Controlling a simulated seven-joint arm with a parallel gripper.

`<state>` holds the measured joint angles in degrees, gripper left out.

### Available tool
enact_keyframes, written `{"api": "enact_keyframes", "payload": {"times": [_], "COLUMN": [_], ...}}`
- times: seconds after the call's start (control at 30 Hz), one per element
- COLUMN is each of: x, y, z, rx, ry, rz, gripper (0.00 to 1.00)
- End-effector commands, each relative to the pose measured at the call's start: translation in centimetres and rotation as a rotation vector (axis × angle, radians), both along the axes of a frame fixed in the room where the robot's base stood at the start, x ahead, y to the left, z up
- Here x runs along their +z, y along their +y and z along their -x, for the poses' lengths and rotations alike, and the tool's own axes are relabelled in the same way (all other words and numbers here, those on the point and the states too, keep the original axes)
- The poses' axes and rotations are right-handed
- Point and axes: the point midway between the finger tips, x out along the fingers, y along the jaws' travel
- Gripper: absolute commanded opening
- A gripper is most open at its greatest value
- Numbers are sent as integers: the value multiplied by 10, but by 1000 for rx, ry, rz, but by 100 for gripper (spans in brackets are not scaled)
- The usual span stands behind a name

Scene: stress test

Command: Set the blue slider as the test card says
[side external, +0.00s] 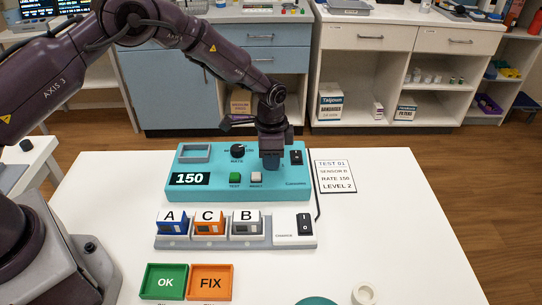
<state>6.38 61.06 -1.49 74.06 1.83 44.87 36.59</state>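The test card (337,184) lies on the table at the right of the teal device and reads TEST 01, SENSOR B, RATE 150, LEVEL 2. The teal device (210,191) has a display (189,179) showing 150 and a black RATE knob (237,151). My gripper (271,157) points down over the right part of the device, left of its black switch (296,157). A darker blue piece (271,165) shows at the fingertips, probably the blue slider. Its setting and scale are hidden by my gripper. I cannot tell whether the fingers are shut on it.
In front, a grey rack holds sensor blocks A (172,223), C (209,222) and B (246,223), beside a white unit with a rocker switch (304,224). Green OK (165,282) and orange FIX (210,282) trays sit nearer. The table's right side is mostly clear.

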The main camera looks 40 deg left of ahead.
Motion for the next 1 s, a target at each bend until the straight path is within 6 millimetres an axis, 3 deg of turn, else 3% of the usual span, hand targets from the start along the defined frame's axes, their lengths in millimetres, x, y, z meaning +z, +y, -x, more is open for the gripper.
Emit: {"api": "enact_keyframes", "payload": {"times": [0.4,0.67,0.7,0.8,1.0], "x": [0,1,1,1,0], "y": [21,22,22,22,21], "z": [-21,-22,-22,-22,-21], "rx": [0,0,0,0,0], "ry": [-1,-1,-1,-1,0], "rz": [-1,-1,-1,-1,0], "gripper": [0,0,23,46,47]}}
